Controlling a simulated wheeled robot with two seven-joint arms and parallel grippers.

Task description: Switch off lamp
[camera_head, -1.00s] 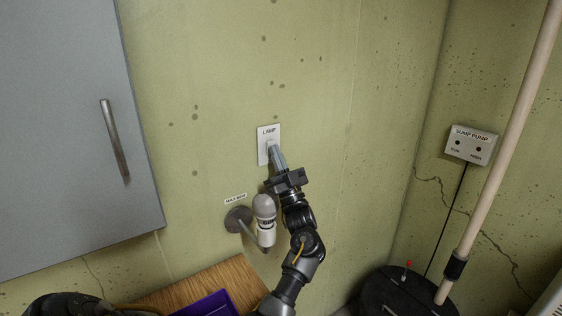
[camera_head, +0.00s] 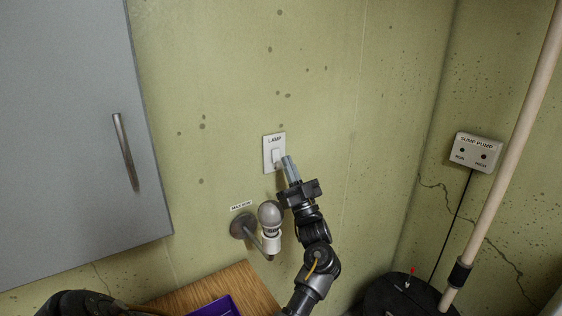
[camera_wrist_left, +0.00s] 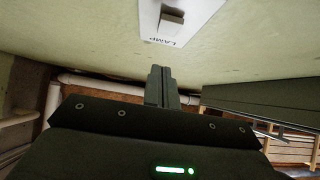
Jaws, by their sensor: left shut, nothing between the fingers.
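The plate (camera_wrist_left: 153,25) and rocker (camera_wrist_left: 172,17) also show at the top of the left wrist view. My left gripper (camera_head: 287,160) is shut and empty, its fingertips just right of the rocker and apparently a little off the wall. Its closed fingers (camera_wrist_left: 160,80) point up towards the plate in the wrist view. The lamp bulb (camera_head: 270,213) sits in a wall socket below the plate; it looks grey, with no visible glow. My right gripper is not seen.
A grey cabinet (camera_head: 70,130) with a bar handle hangs at left. A sump pump box (camera_head: 475,153) is on the right wall, behind a leaning wooden pole (camera_head: 510,140). A wooden surface (camera_head: 190,295) with a purple object (camera_head: 218,307) lies below.

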